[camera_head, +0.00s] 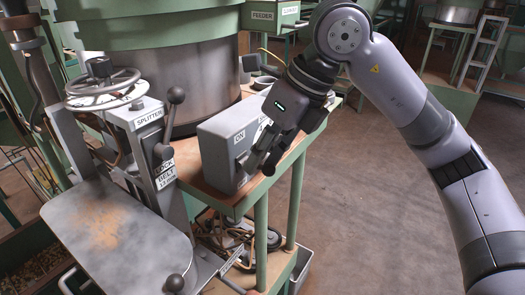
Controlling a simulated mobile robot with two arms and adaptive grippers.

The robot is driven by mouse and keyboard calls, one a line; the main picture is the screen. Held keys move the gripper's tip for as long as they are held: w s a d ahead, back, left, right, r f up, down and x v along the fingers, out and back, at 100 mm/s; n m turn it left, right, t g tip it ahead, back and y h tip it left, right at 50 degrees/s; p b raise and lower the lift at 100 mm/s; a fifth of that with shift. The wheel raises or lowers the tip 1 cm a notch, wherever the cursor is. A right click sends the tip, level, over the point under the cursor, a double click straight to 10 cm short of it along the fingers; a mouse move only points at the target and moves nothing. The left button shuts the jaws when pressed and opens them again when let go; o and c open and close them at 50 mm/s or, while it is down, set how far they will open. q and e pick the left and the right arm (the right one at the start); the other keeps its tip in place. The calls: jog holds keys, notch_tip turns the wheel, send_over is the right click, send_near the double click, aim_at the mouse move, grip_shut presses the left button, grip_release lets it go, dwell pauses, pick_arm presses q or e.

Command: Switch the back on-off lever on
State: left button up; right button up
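A grey switch box (216,155) sits on the green-edged bench beside the large steel drum. Its right-hand face carries an "ON" label (240,137), and a second label farther back is mostly covered by my gripper. My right gripper (257,168) comes in from the upper right and points down at this face, close in front of it. A small metal part shows by its fingertips below the ON label. I cannot tell whether the fingers touch it. The back lever is not clearly visible behind the gripper. The finger gap is too dark and small to read. My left gripper is out of view.
A splitter stand (152,150) with black ball-knob levers and a handwheel (103,82) stands left of the box. A metal plate (110,240) lies in front of it. Cables hang under the bench. Open floor (365,220) lies to the right.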

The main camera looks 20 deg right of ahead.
jog(key=shift+c, duration=0.3)
jog(key=shift+d, duration=0.15)
grip_shut()
jog(key=g+h+p, duration=0.1)
jog(key=p, duration=0.1)
jog(key=w+r+g+h+p, duration=0.1)
jog(key=p, duration=0.1)
jog(key=shift+a+g, duration=0.35)
jog(key=shift+g, duration=0.05)
